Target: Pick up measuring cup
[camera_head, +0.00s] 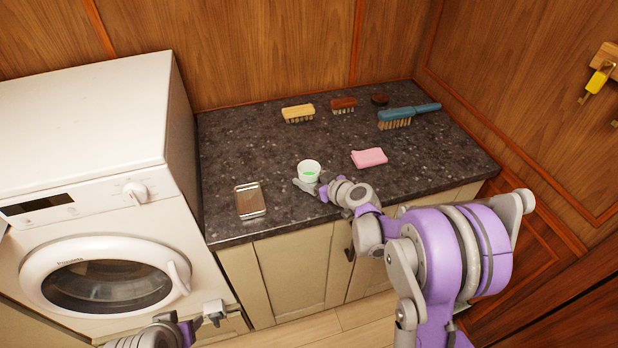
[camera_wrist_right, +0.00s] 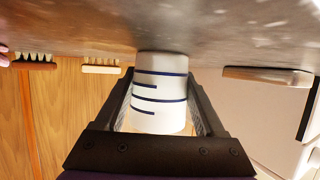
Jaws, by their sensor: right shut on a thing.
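The measuring cup (camera_head: 309,170) is a small white cup with something green showing inside it. It is on the dark speckled countertop (camera_head: 290,215), near the middle. In the right wrist view the cup (camera_wrist_right: 160,95) shows dark blue lines on its side. My right gripper (camera_head: 310,186) is shut on the cup, with one finger on each side of it. I cannot tell whether the cup touches the counter or is just above it. My left gripper (camera_head: 214,312) is low at the front, in front of the washing machine and away from the cup; its finger opening is unclear.
A pink cloth (camera_head: 369,158) lies right of the cup, and a flat metallic-framed object (camera_head: 250,201) lies left. Behind are a yellow brush (camera_head: 298,113), a brown brush (camera_head: 343,105), a dark round item (camera_head: 380,99) and a blue-handled brush (camera_head: 409,115). A white washing machine (camera_head: 90,130) stands left.

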